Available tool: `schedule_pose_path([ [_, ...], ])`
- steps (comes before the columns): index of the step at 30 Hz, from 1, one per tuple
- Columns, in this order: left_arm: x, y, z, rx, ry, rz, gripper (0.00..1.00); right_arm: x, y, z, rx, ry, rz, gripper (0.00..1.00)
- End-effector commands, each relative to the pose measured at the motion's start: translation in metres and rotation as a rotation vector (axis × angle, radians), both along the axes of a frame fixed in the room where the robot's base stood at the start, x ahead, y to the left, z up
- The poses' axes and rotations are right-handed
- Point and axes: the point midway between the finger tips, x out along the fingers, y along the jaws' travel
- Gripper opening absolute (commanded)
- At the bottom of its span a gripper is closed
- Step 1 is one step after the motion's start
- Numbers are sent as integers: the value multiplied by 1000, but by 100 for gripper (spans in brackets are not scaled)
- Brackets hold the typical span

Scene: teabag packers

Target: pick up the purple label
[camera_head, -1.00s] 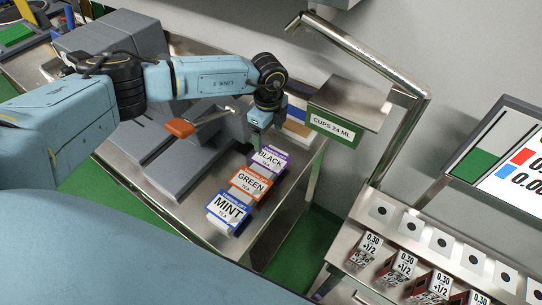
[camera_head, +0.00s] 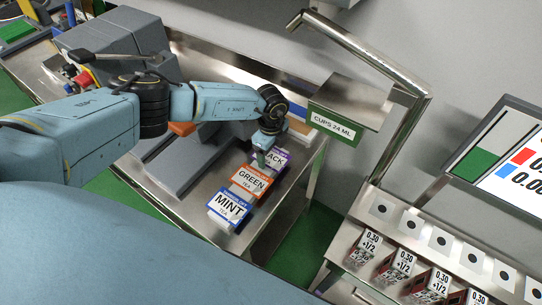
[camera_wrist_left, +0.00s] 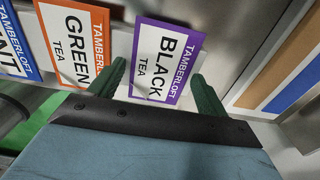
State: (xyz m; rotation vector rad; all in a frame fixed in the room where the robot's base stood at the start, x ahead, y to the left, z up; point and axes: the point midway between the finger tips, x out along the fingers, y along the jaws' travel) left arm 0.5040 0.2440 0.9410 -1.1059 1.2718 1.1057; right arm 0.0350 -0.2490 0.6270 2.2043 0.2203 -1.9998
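The fingers are spread, one on each side of the label, with gaps showing. In the head view the purple label (camera_head: 281,157) is partly hidden by my left gripper (camera_head: 261,158), which is over its left part. My right gripper is not in view.
The labels are on a metal table (camera_head: 180,205) with grey blocks (camera_head: 185,175) to their left. A metal stand with a CUPS 24 ML sign (camera_head: 333,127) is close on the right. Weighing packs (camera_head: 365,246) sit farther right.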

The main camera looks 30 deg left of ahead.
Motion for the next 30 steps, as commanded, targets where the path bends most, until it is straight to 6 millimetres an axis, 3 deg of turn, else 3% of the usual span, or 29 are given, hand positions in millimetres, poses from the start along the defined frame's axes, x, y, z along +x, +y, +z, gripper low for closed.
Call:
schedule_pose_path([
  [1,0,0,0,0,0,0,70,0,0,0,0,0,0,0],
  [7,0,0,1,0,0,0,46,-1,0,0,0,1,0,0],
  [17,1,0,7,-1,-1,0,46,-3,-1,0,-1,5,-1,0],
  [30,1,0,84,-1,-4,0,46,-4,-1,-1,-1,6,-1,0],
])
